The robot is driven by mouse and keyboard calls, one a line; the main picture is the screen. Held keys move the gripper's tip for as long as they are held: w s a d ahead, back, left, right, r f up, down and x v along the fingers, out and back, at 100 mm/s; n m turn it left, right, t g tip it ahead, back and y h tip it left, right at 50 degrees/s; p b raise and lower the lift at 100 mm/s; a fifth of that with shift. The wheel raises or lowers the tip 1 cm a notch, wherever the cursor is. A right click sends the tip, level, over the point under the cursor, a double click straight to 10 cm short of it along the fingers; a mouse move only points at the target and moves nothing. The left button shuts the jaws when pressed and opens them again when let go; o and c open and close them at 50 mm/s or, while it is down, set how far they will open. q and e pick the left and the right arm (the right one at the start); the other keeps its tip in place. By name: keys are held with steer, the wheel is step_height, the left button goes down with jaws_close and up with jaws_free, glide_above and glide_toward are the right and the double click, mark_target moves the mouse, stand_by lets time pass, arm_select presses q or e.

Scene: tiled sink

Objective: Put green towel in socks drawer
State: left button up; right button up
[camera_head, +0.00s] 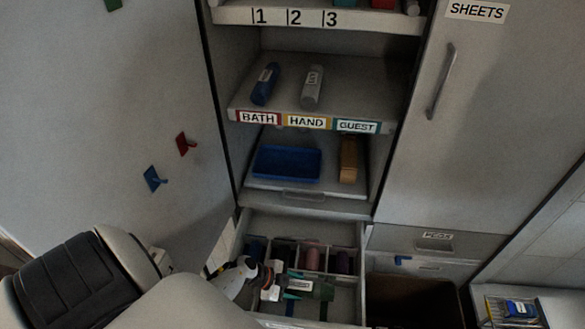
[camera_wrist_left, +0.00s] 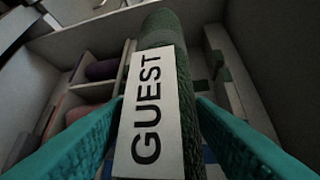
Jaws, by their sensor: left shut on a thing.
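A green rolled towel with a white GUEST label (camera_wrist_left: 165,45) fills the middle of the left wrist view, between the two teal fingers of my left gripper (camera_wrist_left: 160,108). In the head view the towel (camera_head: 324,290) is over the open drawer (camera_head: 290,226), with my left gripper (camera_head: 282,284) shut on it. The drawer has a back row of compartments holding rolled items, including a pinkish one (camera_head: 312,257) and a purple one (camera_head: 342,262). Its front face is not readable. I cannot tell whether the towel touches the drawer floor. My right gripper is not in view.
Above the drawer are a shelf labelled BATH, HAND, GUEST (camera_head: 304,122) and a lower shelf with a blue tray (camera_head: 287,162). A dark open bin (camera_head: 412,298) is right of the drawer. A SHEETS door (camera_head: 490,110) is shut. Hooks are on the left panel.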

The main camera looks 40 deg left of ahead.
mark_target(295, 292)
arm_select(q)
step_height(295, 292, down, 4)
steer(key=shift+f+b, duration=0.1)
steer(key=shift+b, duration=0.6)
steer(key=shift+f+b, duration=1)
steer(key=shift+f, duration=1.05)
steer(key=o, duration=1)
steer(key=shift+f, duration=0.1)
steer(key=p+v, duration=0.2)
steer(key=v, duration=0.4)
steer(key=shift+s, duration=0.1)
steer(key=shift+s+a+r, duration=0.25)
steer(key=shift+a+r, duration=0.05)
steer(key=shift+r, duration=0.35)
